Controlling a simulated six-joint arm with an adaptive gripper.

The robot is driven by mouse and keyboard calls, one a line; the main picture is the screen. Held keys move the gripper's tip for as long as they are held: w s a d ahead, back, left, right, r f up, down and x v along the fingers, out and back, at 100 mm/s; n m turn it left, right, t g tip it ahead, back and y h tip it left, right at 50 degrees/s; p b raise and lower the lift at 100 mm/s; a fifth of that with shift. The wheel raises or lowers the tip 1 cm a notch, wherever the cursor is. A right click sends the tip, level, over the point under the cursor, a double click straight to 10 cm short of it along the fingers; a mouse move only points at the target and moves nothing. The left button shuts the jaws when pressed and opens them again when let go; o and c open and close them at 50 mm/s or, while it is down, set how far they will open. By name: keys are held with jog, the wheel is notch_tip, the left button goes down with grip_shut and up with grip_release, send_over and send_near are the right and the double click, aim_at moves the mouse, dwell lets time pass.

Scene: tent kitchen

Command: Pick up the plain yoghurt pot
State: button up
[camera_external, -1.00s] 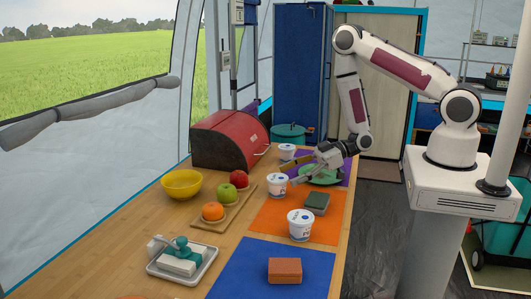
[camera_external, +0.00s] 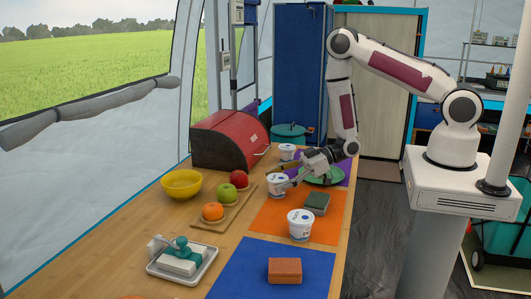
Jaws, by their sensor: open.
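Three similar white yoghurt pots with blue marks stand on the table; the print is too small to tell which is plain. One pot (camera_external: 287,152) is at the back by the purple mat. The middle pot (camera_external: 276,188) is upright at the left edge of the orange mat. The front pot (camera_external: 300,227) stands on the orange mat. My gripper (camera_external: 286,178) is open and tilted down to the left. Its fingertips are at the right side of the middle pot and overlap its upper part; I cannot tell whether they touch it.
A dark green sponge-like block (camera_external: 317,203) lies on the orange mat (camera_external: 267,222). A green dish (camera_external: 325,178) is on the purple mat beneath my gripper. A fruit board (camera_external: 228,213) and a yellow bowl (camera_external: 181,184) are to the left. The red bread bin (camera_external: 228,142) stands behind.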

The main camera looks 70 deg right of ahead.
aim_at(278, 177)
dwell(0.4)
jog(key=c, duration=1.2)
jog(key=shift+r, duration=0.15)
jog(key=shift+r, duration=4.85)
